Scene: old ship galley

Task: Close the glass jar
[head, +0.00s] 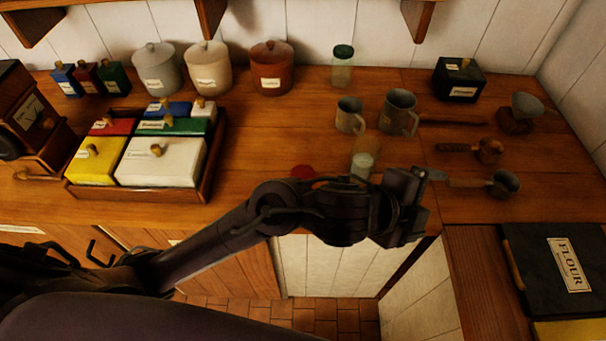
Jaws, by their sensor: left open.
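A glass jar (365,155) with pale contents stands near the counter's front edge, partly hidden behind my left arm. No lid shows on it. A red round piece (303,171), perhaps a lid, lies to its left, its lower part hidden by the arm. Another glass jar (342,74) with a dark green lid stands at the back by the wall. My left gripper (422,184) is open, just right of the front jar in the picture, near the counter edge. It appears to hold nothing. My right gripper is not in view.
A wooden tray (207,165) of coloured lidded boxes stands left. Two metal mugs (350,115) (398,112) stand behind the front jar. A small pot with a handle (503,184) lies right of my gripper. Lidded canisters (209,70) line the back.

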